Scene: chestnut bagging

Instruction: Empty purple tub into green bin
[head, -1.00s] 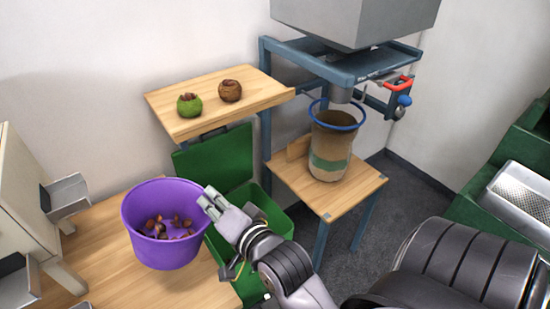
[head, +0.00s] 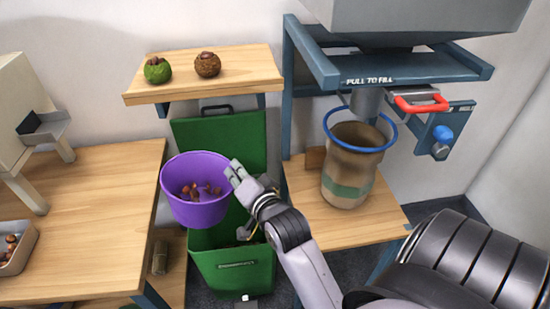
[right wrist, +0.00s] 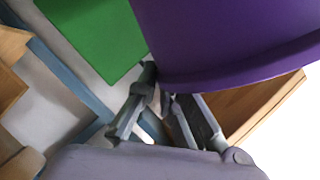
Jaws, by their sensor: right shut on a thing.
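The purple tub (head: 195,208) holds several chestnuts and hangs upright in the air, just above and left of the open green bin (head: 233,275). My right gripper (head: 236,172) is shut on the tub's right rim. In the right wrist view the fingers (right wrist: 160,110) are at the edge of the purple tub (right wrist: 225,40). The bin's green lid (head: 220,140) stands up behind it. The tub hides part of the bin's opening. My left gripper is not in view.
A wooden table (head: 90,205) is at the left with a small tray of chestnuts (head: 18,250). A brown bag with a blue hoop (head: 350,170) stands on a stand at the right, under a hopper.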

